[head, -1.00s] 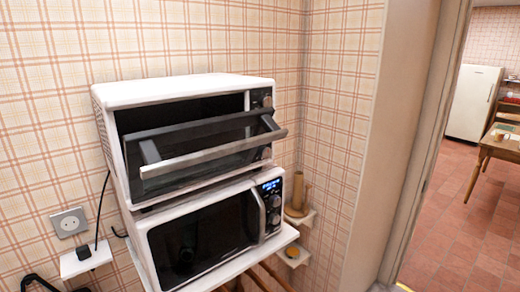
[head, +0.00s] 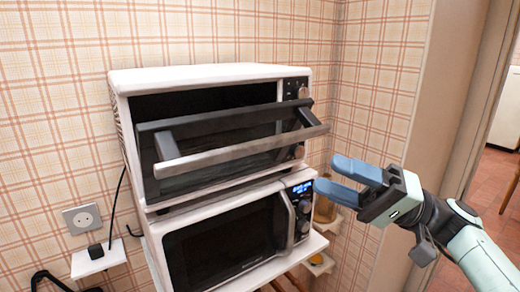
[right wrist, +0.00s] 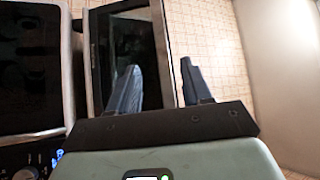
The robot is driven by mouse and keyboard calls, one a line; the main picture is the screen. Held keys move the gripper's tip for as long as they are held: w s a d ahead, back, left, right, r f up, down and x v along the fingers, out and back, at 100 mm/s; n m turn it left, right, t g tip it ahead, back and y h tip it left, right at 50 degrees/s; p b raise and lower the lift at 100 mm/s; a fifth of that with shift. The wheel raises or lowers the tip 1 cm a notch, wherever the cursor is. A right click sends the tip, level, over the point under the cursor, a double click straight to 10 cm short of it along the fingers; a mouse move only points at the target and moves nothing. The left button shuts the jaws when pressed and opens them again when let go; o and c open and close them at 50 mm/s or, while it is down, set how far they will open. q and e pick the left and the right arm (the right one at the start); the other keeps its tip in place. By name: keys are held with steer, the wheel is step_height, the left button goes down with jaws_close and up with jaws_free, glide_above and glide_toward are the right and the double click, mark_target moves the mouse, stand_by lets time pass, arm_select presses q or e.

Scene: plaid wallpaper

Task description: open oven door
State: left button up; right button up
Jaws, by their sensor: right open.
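The white oven (head: 210,74) stands on top of a microwave against the plaid wall. Its door (head: 225,150) is partly open, tilted outward, with a long grey handle bar (head: 240,149) along its outer edge. My right gripper (head: 338,178) is open and empty, to the right of the door and a little below the handle's right end, apart from it in the head view. In the right wrist view my two fingers (right wrist: 160,88) are spread, and the oven door (right wrist: 128,45) shows behind and beside the left finger. My left gripper is not in view.
The microwave (head: 225,240) with a lit blue display sits below on a white shelf. A wooden item (head: 325,208) stands on a small corner shelf behind my right gripper. A doorway opens at the right. A socket (head: 83,219) is on the left wall.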

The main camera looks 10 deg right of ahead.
mark_target(263, 149)
steer(key=p+x, duration=0.3)
steer(key=x, duration=1)
steer(key=shift+a+p, duration=0.1)
steer(key=shift+p, duration=0.25)
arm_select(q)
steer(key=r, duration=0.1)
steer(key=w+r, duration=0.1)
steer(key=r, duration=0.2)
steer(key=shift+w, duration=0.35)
arm_select(e)
jaws_close()
